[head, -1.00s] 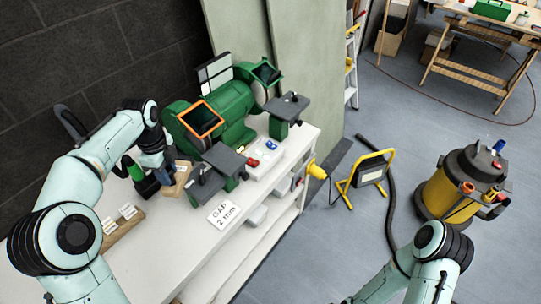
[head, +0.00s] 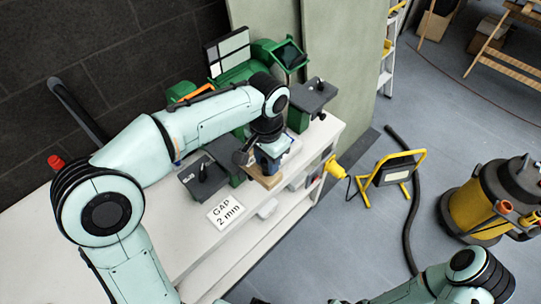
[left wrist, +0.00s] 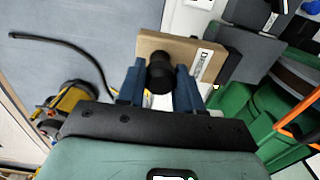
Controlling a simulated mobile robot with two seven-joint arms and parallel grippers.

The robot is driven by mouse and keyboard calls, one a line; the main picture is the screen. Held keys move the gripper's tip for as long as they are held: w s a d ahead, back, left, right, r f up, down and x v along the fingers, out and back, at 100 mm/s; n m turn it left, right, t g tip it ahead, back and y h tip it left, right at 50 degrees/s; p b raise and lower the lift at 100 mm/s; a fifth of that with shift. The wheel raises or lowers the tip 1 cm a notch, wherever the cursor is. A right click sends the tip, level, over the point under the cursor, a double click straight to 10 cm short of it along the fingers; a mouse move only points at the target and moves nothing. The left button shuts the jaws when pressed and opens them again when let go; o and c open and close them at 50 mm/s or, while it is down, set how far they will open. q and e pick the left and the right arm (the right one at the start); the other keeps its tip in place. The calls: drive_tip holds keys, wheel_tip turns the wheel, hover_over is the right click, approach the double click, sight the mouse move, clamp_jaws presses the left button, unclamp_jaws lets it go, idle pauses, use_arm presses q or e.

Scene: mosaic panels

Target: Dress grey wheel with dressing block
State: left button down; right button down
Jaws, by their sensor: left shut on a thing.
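My left gripper (head: 268,165) is shut on the dressing block (head: 266,178), a tan block in front of the green bench grinder (head: 236,74), between its two tool rests. In the left wrist view, blue fingers (left wrist: 158,82) grip the block's black handle (left wrist: 158,72); the tan block (left wrist: 178,46) carries a white label. The block appears held above the bench's front side; contact cannot be told. The grey wheel cannot be made out; my left arm covers much of the grinder. My right arm enters at lower right, with its gripper out of view.
The left tool rest (head: 204,180) and right tool rest (head: 314,95) project from the grinder. A "GAP 2 mm" card (head: 225,212) lies on the white bench (head: 180,243). A yellow work lamp (head: 394,170) and yellow vacuum (head: 475,210) stand on the floor.

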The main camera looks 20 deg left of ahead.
sight(252, 159)
use_arm(q)
drive_tip(key=shift+a, duration=0.4)
drive_tip(key=a, duration=0.1)
drive_tip(key=w+a+f, duration=0.1)
drive_tip(key=a, duration=0.1)
drive_tip(key=w+a, duration=0.1)
drive_tip(key=shift+a+f, duration=0.2)
drive_tip(key=shift+a, duration=0.05)
drive_tip(key=shift+w+a+f+p, duration=0.15)
drive_tip(key=shift+w+a, duration=0.1)
drive_tip(key=shift+a, duration=0.3)
drive_tip(key=shift+w+a+f+p, duration=0.1)
drive_tip(key=shift+w+a+f, duration=0.15)
drive_tip(key=shift+a, duration=0.3)
drive_tip(key=shift+w+a+f+p, duration=0.15)
drive_tip(key=shift+w+a, duration=0.15)
drive_tip(key=shift+a, duration=0.35)
use_arm(e)
drive_tip(key=shift+w+r, duration=0.3)
drive_tip(key=shift+r, duration=0.2)
use_arm(q)
drive_tip(key=shift+f, duration=0.1)
